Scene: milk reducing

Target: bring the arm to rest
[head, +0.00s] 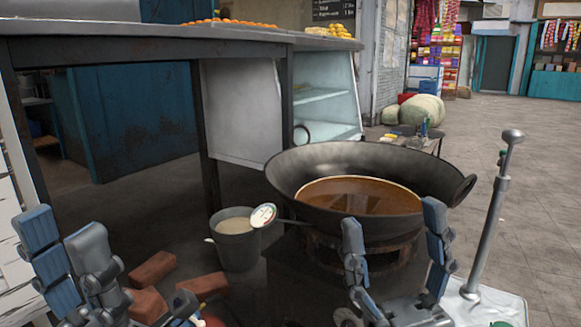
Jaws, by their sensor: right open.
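A large dark wok (290,168) with brown liquid (360,197) in it sits on a stove (275,280) at the centre. My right gripper (395,218) is in front of the wok, its two fingers spread wide with nothing between them. My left gripper (64,232) is at the lower left, apart from the wok and pointing up. It is seen at an angle, so its opening is unclear; no object shows in it.
Several bricks (152,269) lie on the floor. A counter (110,50) spans the upper left. A metal post (492,215) stands at right. Floor at far right is clear.

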